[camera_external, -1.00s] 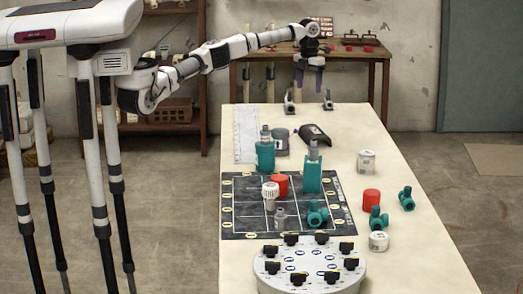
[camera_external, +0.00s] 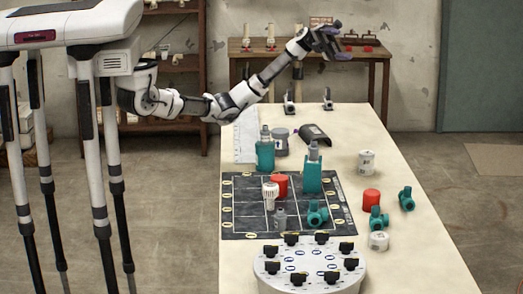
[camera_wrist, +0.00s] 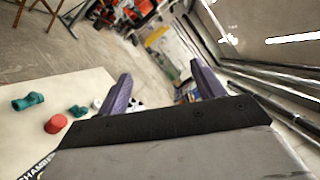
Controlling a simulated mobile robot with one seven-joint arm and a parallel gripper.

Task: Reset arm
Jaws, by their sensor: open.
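My gripper (camera_external: 333,42) is raised at the far end of the white table (camera_external: 410,225), pointing to the right instead of down in the external view. In the wrist view my gripper (camera_wrist: 160,85) shows two purple fingers spread wide apart with nothing between them. It is clear of the tabletop and touches nothing that I can see.
A dark gridded mat (camera_external: 245,220) holds teal fittings, a red cap (camera_external: 280,185) and grey parts. A round white carousel (camera_external: 310,268) with black knobs stands at the near end. A wooden workbench (camera_external: 355,52) is behind my gripper. Another red cap (camera_wrist: 56,123) shows in the wrist view.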

